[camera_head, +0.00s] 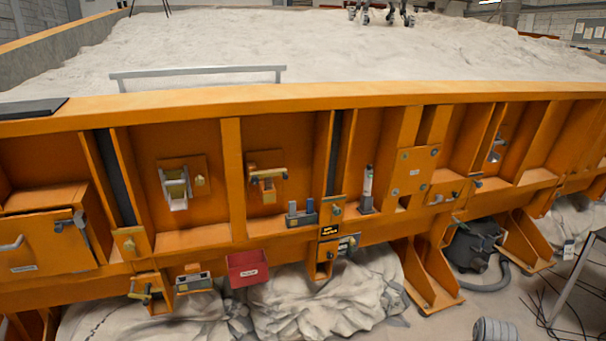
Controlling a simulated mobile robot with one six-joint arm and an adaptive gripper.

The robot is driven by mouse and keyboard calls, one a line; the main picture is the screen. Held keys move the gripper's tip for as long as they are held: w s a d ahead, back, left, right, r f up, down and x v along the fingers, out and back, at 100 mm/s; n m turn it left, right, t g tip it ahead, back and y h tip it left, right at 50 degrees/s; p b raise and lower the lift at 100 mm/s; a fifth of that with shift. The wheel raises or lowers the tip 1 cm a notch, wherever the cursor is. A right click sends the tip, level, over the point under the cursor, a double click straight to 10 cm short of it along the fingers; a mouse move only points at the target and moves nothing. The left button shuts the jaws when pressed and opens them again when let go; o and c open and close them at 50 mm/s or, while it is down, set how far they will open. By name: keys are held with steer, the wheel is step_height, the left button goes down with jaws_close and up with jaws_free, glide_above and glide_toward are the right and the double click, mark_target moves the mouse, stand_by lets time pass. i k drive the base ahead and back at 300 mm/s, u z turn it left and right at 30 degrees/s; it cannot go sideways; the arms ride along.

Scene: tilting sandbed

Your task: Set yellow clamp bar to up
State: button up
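A yellowish clamp (266,174) is mounted on a plate in a bay of the orange sandbed wall, left of centre. Its bar lies roughly level and has a dark grip at its right end. I take this to be the yellow clamp bar, but it is small in the picture. In the bay to its left, a pale metal bracket or handle (176,188) hangs on a plate, with a small yellow piece (200,182) beside it. My gripper is not in view.
A red bin (247,269) hangs below the wall. Grey blocks (301,213) and an upright white-and-dark tool (367,188) stand on the ledge. A latch box (45,240) is at left. A black vacuum (473,247) and its hose stand on the floor at right.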

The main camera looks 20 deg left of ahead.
mark_target(282, 172)
steer(key=u, duration=0.15)
steer(key=i, duration=0.85)
steer(key=u, duration=0.7)
